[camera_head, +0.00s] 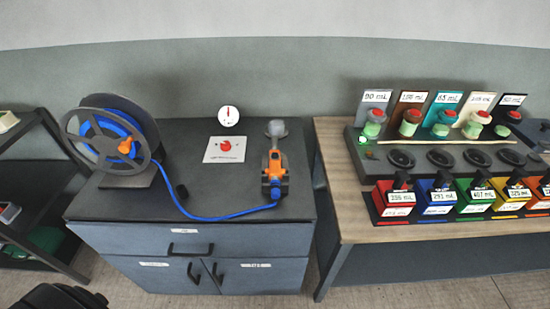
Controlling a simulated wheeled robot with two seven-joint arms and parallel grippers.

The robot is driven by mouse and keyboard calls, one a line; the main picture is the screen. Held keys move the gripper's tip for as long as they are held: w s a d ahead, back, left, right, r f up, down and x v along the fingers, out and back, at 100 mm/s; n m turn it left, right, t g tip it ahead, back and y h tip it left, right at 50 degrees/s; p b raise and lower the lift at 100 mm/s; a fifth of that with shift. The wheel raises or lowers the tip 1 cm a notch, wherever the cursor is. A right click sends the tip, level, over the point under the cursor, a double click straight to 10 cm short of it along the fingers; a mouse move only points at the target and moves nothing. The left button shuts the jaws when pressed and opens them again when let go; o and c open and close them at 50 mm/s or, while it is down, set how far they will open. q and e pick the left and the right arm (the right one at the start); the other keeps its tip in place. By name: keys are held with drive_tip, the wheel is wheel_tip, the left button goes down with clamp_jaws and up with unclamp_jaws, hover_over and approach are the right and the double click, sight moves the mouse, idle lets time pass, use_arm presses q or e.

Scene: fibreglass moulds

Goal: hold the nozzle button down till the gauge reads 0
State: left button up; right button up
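The orange spray nozzle (274,168) lies on the dark cabinet top, joined to the blue hose (232,215). It has a grey round end at the back and a dark part near the hose; its button is too small to make out. The round white gauge (228,116) stands behind, its red needle pointing about straight up; its numbers are not legible. A dark piece, seemingly my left gripper (62,297), is cut off at the bottom left edge, well away from the nozzle. My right gripper is not in view.
A hose reel (112,135) stands at the cabinet's left. A white plate (225,150) with a red knob lies between reel and nozzle. A wooden table (340,190) at the right holds labelled bottles and coloured bins. A dark shelf (40,248) stands left. The cabinet top's front is mostly clear.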

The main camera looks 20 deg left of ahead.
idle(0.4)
use_arm(q)
clamp_jaws()
drive_tip(key=shift+a, duration=0.1)
idle(1.5)
